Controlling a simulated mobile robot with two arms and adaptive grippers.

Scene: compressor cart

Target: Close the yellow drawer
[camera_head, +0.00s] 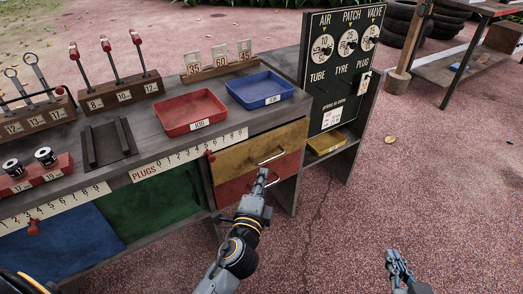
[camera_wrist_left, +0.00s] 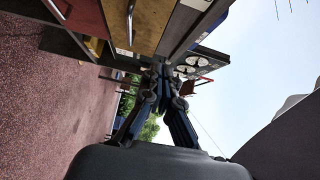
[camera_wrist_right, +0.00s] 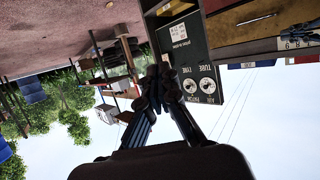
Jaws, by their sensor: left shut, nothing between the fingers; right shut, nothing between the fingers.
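The yellow drawer (camera_head: 236,158) is at the right part of the bench, below the blue tray, with a metal handle (camera_head: 268,158). It sits above a red drawer (camera_head: 232,190). I cannot clearly tell how far its front stands out. It also shows in the left wrist view (camera_wrist_left: 146,30) and the right wrist view (camera_wrist_right: 240,30). My left gripper (camera_head: 262,174) is shut and empty, its tips just below the yellow drawer's handle in the picture; contact cannot be told. My right gripper (camera_head: 398,262) is shut and empty, over the ground at lower right, away from the bench.
A red tray (camera_head: 190,111) and a blue tray (camera_head: 259,90) stand on the bench top. A black gauge panel (camera_head: 342,70) rises at the right end, with a yellow box (camera_head: 325,143) on the shelf below. Green (camera_head: 150,205) and blue (camera_head: 62,245) panels lie left.

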